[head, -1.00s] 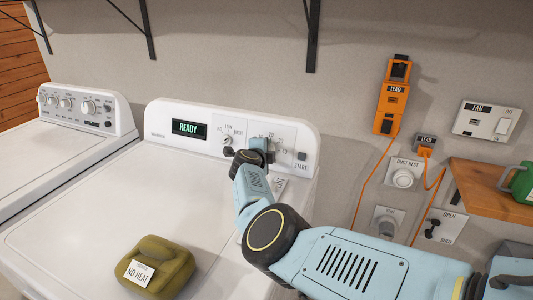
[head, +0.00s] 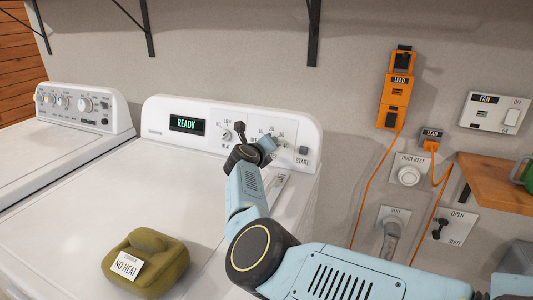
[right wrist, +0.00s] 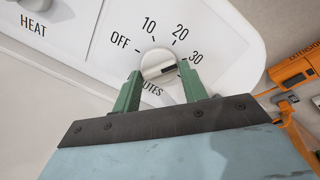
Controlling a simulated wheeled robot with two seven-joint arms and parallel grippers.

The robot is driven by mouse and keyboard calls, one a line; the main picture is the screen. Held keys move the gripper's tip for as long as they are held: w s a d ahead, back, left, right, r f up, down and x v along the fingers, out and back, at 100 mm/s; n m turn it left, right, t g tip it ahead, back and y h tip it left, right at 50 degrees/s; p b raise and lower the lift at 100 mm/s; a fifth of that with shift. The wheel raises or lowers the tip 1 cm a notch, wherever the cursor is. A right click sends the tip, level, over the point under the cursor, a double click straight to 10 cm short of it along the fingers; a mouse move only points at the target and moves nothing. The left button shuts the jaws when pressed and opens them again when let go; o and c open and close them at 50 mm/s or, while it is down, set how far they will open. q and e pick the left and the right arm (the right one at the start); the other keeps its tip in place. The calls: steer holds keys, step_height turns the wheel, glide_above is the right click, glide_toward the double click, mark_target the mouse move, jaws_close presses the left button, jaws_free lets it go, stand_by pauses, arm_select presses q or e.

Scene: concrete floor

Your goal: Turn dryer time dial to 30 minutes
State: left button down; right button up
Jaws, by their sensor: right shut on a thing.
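The dryer time dial (right wrist: 151,60) is a round white knob with a dark mark on its face. In the right wrist view, labels OFF, 10, 20 and 30 run around it. The mark points right, roughly toward the 30 label (right wrist: 196,57); the exact alignment is hard to tell. My right gripper (right wrist: 160,72) is shut on the dial, one green finger on either side. In the head view, my right gripper (head: 268,145) is at the dryer panel (head: 215,110) and largely covers the dial. My left gripper is not in view.
A READY display (head: 187,125), a heat knob (head: 227,134) and a START button (head: 303,150) share the panel. An olive bundle with a NO HEAT tag (head: 126,265) lies on the dryer top. Orange leads (head: 397,90) and wall switches are at the right.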

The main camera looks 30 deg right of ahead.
steer(key=shift+f+m+b, duration=0.1)
steer(key=shift+m+b, duration=0.5)
steer(key=shift+m, duration=0.6)
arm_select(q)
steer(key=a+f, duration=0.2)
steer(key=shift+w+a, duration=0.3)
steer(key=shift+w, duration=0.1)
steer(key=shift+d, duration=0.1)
arm_select(e)
steer(key=o, duration=1)
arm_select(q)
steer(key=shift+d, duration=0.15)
